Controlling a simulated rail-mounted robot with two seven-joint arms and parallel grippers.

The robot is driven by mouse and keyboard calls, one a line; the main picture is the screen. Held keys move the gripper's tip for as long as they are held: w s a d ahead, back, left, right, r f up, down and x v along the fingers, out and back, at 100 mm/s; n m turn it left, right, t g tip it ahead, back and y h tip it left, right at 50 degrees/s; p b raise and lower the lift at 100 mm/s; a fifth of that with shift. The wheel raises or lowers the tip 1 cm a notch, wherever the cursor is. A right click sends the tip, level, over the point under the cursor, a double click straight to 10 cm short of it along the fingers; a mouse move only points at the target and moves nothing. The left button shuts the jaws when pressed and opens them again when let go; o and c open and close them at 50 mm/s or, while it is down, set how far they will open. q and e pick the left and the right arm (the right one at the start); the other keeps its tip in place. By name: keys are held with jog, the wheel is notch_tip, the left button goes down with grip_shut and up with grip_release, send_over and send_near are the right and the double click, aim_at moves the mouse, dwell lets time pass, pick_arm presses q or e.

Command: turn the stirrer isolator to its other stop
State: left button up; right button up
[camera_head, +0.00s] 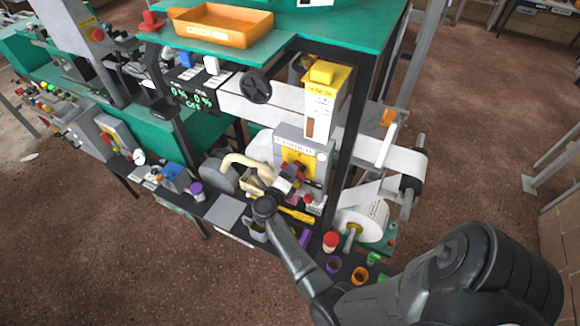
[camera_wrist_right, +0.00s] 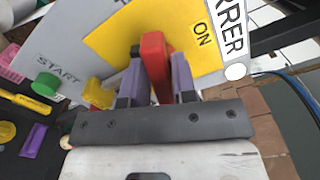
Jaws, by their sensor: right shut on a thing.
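The stirrer isolator is a red handle (camera_wrist_right: 155,62) on a yellow plate (camera_wrist_right: 112,42) fixed to a grey panel box. In the right wrist view, "ON" is printed to the right of the handle, and part of a label ending in "RRER" shows beyond it. My right gripper (camera_wrist_right: 157,82) has its two fingers closed on either side of the red handle. In the head view my right gripper (camera_head: 287,184) is at the front of the grey box (camera_head: 318,150), covering part of the yellow plate. The left gripper is not in view.
A green START button (camera_wrist_right: 47,84) is left of the plate in the wrist view. A paper roll (camera_head: 362,217) stands right of the box. A red-topped jar (camera_head: 330,240) and several coloured cups stand below. An orange tray (camera_head: 220,25) sits on the upper shelf.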

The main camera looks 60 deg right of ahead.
jog(key=n+p, duration=0.2)
jog(key=shift+n, duration=0.4)
jog(key=shift+f+n+p, duration=0.1)
jog(key=shift+n+p, duration=0.25)
jog(key=shift+n, duration=0.35)
jog(key=o, duration=0.8)
